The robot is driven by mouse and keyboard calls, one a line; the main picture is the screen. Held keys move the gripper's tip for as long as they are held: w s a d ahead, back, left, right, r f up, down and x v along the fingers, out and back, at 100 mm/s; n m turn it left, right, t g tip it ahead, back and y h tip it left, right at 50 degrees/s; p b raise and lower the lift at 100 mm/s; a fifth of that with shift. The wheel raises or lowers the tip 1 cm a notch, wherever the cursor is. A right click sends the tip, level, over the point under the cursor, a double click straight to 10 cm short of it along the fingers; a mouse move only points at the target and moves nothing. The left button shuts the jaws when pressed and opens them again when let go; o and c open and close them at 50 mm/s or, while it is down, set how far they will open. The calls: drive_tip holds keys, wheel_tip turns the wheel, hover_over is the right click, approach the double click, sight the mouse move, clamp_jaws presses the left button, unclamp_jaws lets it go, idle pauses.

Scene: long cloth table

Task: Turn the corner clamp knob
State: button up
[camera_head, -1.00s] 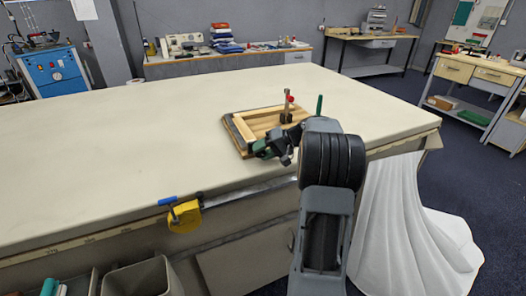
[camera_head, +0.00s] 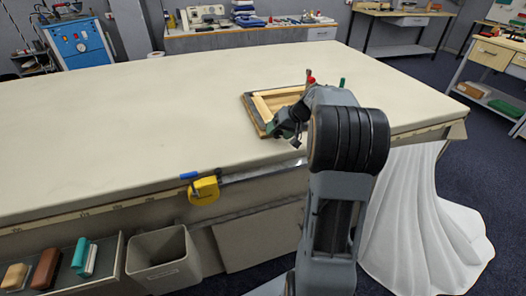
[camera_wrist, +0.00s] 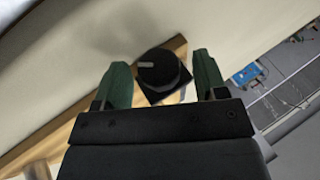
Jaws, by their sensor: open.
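A black round knob (camera_wrist: 160,69) with a pale mark on its top shows in the wrist view. It sits on a dark square base (camera_wrist: 165,86) at the wooden frame (camera_wrist: 75,110). My gripper (camera_wrist: 163,80) is open, with one green finger on each side of the knob. I see gaps between the fingers and the knob; how far apart they are in height is hard to tell. In the head view the wooden frame (camera_head: 262,104) lies on the table near its front edge, and my arm hides its right part and the knob.
A red-topped upright part (camera_head: 311,79) and a green handle (camera_head: 342,83) stand behind my arm. A yellow tape measure (camera_head: 204,190) hangs at the table's front edge. A grey bin (camera_head: 163,257) and a tray of brushes (camera_head: 62,262) are below. The left tabletop (camera_head: 130,120) is clear.

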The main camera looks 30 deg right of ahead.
drive_tip(key=h, duration=0.1)
drive_tip(key=h+p, duration=0.1)
drive_tip(key=h, duration=0.1)
drive_tip(key=n+h, duration=0.1)
drive_tip(key=h, duration=0.1)
drive_tip(key=shift+w+a+r+g+p, duration=0.1)
drive_tip(key=shift+a+r+g+p, duration=0.05)
drive_tip(key=shift+a+g+p, duration=0.25)
drive_tip(key=d+v, duration=0.1)
drive_tip(key=v, duration=1.3)
drive_tip(key=s+a+n+g+p, duration=0.1)
drive_tip(key=s+a+p, duration=0.8)
drive_tip(key=s+a, duration=0.7)
drive_tip(key=shift+s+a+f+n+p, duration=0.3)
drive_tip(key=shift+a+f+p, duration=0.05)
drive_tip(key=shift+a+f, duration=0.15)
drive_tip(key=shift+a+r+y, duration=0.2)
drive_tip(key=shift+a+y, duration=0.1)
drive_tip(key=shift+a, duration=0.25)
